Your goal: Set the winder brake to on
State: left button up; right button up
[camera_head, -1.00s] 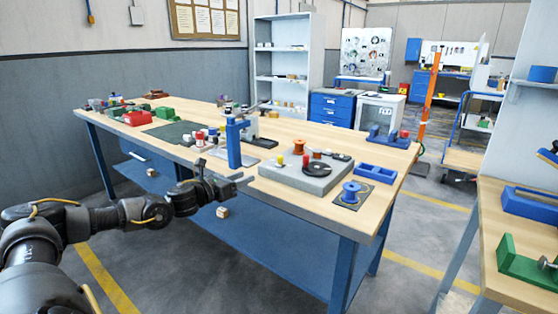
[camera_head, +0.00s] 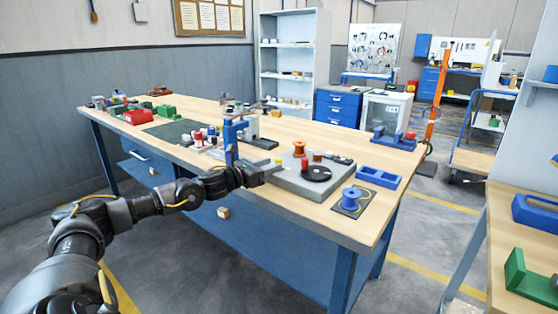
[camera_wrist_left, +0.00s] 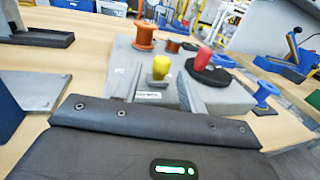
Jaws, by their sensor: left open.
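The winder is a grey block (camera_head: 312,187) on the wooden bench, with a black disc (camera_head: 317,174) and a red knob (camera_head: 305,164) on top. A yellow knob (camera_wrist_left: 161,67) stands at its near edge above a small white label (camera_wrist_left: 148,95), too small to read. My left gripper (camera_head: 270,169) is open and empty at the winder's left near side. In the left wrist view its two fingers (camera_wrist_left: 160,88) point toward the yellow knob, one to each side of it in the picture. I cannot tell whether they touch it, nor which part is the brake.
An orange spool (camera_head: 299,149) stands at the winder's back. A blue spool (camera_head: 349,198) on a dark mat and a blue tray (camera_head: 379,177) lie to the right. A blue upright fixture (camera_head: 231,142) stands close behind my left arm.

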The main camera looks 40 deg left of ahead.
pick_arm(q)
jog(key=shift+w+d, duration=0.25)
jog(key=shift+w, duration=0.75)
jog(key=shift+w+d, duration=0.2)
jog(key=shift+w, duration=0.8)
pick_arm(e)
jog(key=shift+s+d+f, duration=0.2)
jog(key=shift+s+f, duration=0.2)
jog(key=shift+f, duration=0.1)
jog(key=shift+s+d+f, duration=0.2)
jog(key=shift+s+f, duration=0.15)
jog(key=shift+f, duration=0.15)
pick_arm(q)
jog(key=shift+c, duration=0.2)
grip_shut()
